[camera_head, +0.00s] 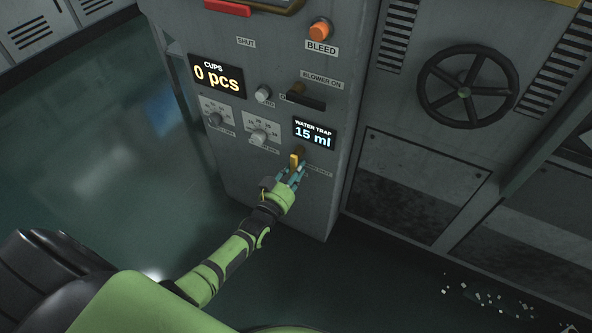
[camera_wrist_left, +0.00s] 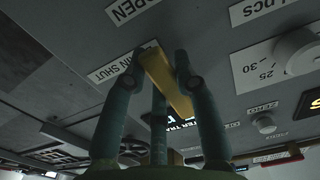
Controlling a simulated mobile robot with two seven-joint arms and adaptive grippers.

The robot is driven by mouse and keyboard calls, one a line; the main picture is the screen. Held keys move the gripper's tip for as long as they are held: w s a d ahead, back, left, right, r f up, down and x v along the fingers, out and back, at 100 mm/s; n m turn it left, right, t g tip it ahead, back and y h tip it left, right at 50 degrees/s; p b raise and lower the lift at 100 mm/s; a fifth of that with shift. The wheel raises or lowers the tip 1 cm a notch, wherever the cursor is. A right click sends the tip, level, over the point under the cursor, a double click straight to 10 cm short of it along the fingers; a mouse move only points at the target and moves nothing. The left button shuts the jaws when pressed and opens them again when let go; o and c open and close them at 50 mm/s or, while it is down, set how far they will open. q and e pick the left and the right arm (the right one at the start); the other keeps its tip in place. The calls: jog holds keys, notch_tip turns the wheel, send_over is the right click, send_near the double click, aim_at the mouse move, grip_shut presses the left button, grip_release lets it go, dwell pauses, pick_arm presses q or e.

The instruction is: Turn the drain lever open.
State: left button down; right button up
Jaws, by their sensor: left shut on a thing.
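The yellow drain lever (camera_head: 295,161) sits low on the front of the grey machine, below the water trap display (camera_head: 315,133) reading 15 ml. My left gripper (camera_head: 292,174) is shut on the lever from the front. In the left wrist view, the yellow lever (camera_wrist_left: 167,84) lies between the fingers of the left gripper (camera_wrist_left: 160,75). A label ending in "SHUT" (camera_wrist_left: 117,66) is beside the lever there, and an "OPEN" label (camera_wrist_left: 132,9) is farther off. The fingers partly hide the lever in both views. My right gripper is not in view.
The cups display (camera_head: 215,80) reads 0 pcs. A handwheel (camera_head: 464,92) is at the right. The floor (camera_head: 120,140) left of the machine is clear.

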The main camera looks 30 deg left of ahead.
pick_arm(q)
jog(key=c, duration=0.9)
grip_release()
jog(key=shift+c, duration=0.2)
jog(key=s, duration=1.2)
jog(key=shift+a, duration=0.25)
